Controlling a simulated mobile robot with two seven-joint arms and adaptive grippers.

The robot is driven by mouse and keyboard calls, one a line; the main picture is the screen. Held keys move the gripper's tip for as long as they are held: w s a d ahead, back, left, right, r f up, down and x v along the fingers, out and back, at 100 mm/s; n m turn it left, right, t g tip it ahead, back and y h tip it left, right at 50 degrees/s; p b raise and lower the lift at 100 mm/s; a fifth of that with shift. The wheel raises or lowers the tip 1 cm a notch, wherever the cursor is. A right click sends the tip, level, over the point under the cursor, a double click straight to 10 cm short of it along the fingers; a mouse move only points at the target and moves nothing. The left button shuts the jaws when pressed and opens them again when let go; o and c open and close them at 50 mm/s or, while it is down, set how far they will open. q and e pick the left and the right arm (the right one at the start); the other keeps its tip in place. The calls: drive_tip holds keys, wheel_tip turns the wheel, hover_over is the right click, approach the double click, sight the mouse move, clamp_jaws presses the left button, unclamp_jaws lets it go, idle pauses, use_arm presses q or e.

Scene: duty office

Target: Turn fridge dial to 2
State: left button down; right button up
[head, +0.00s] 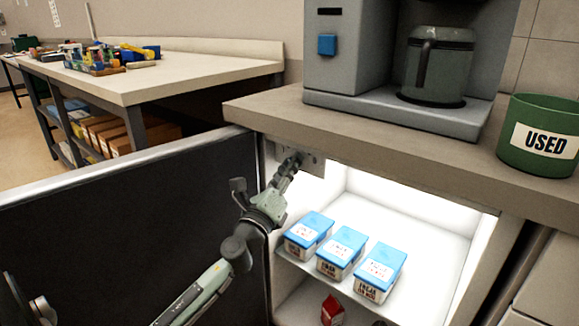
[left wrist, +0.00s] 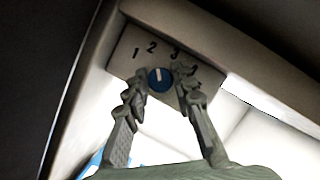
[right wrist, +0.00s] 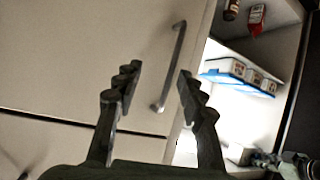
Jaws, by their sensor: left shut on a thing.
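The fridge dial (left wrist: 160,80) is a small blue knob with a white mark, on a grey panel (left wrist: 128,50) numbered from 1 upward. Its mark points up and slightly left, roughly at the 2. My left gripper (left wrist: 160,88) is shut on the dial, one finger on either side of it. In the head view my left gripper (head: 296,160) reaches the panel at the fridge's upper left inside corner, and the dial is hidden there. My right gripper (right wrist: 158,78) is open and empty in front of a cabinet front.
The fridge door (head: 130,220) stands open at left. Blue-topped cartons (head: 342,250) stand on the lit shelf, with a red carton (head: 332,308) below. A coffee machine (head: 330,60) and green USED bin (head: 540,140) stand on the counter. A cabinet handle (right wrist: 172,68) is near my right gripper.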

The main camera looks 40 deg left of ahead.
use_arm(q)
drive_tip(key=c, duration=1.3)
unclamp_jaws()
drive_tip(key=v, duration=1.2)
